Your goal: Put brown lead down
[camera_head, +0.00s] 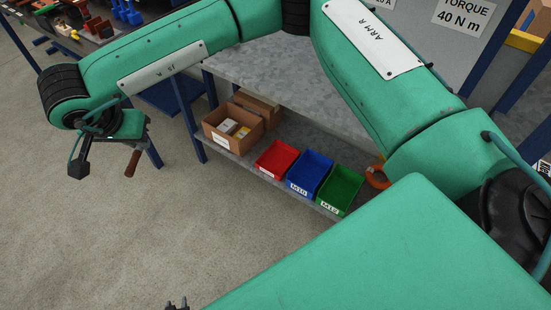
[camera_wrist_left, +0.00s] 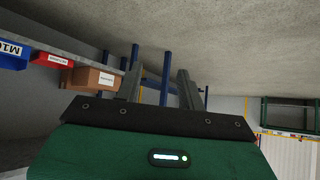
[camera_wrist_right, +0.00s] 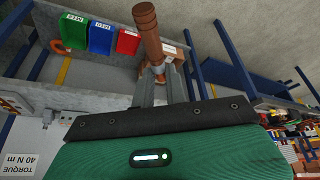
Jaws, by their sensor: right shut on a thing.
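The brown lead (camera_head: 132,163) hangs under my right gripper (camera_head: 137,148) at the left of the head view, above the floor beside the workbench. In the right wrist view the brown lead (camera_wrist_right: 150,34) is a stout brown cylinder with a narrower end, held across the fingertips of my right gripper (camera_wrist_right: 158,73). The right fingers are shut on it. My left gripper (camera_wrist_left: 160,75) has its fingers apart with nothing between them in the left wrist view. In the head view only the tips of my left gripper (camera_head: 177,303) show at the bottom edge.
The grey workbench top (camera_head: 285,75) is mostly bare. Its lower shelf holds cardboard boxes (camera_head: 233,130), a red bin (camera_head: 276,158), a blue bin (camera_head: 309,174) and a green bin (camera_head: 341,189). Blue legs (camera_head: 190,120) support it. Another bench (camera_head: 95,45) with tools stands at the upper left. Floor is open.

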